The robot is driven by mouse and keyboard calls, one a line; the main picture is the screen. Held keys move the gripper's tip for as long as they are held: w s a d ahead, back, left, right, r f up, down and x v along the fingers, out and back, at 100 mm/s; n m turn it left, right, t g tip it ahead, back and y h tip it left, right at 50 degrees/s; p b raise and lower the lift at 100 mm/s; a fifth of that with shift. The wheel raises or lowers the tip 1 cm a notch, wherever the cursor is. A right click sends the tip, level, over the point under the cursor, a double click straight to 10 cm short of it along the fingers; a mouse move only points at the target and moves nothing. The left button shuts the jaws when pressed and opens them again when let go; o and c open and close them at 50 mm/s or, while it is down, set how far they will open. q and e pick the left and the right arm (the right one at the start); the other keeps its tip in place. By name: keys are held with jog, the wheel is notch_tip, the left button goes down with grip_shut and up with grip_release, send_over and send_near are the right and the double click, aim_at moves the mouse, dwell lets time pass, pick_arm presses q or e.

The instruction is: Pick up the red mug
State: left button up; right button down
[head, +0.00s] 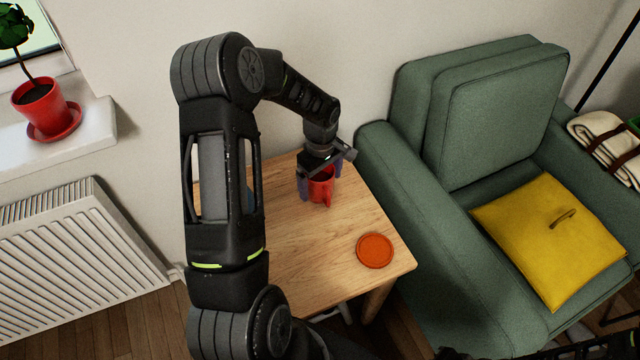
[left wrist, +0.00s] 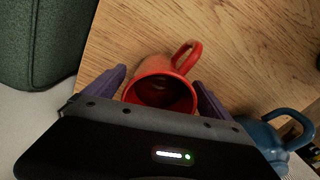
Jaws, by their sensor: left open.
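The red mug (head: 322,187) stands on the wooden side table (head: 310,262) near the wall. In the left wrist view the red mug (left wrist: 160,88) has its handle pointing up and to the right, and its open rim faces the camera. My left gripper (head: 319,187) is above the mug, pointing down. In the left wrist view its purple fingers (left wrist: 160,88) are open, one on each side of the mug. Whether they touch it I cannot tell. My right gripper is not clearly in view.
An orange-red coaster (head: 375,251) lies on the table's front right. A green armchair (head: 420,215) stands close on the table's right; the wall is behind.

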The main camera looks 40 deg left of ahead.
pick_arm(q)
jog(key=shift+f, duration=0.8)
jog(key=c, duration=1.8)
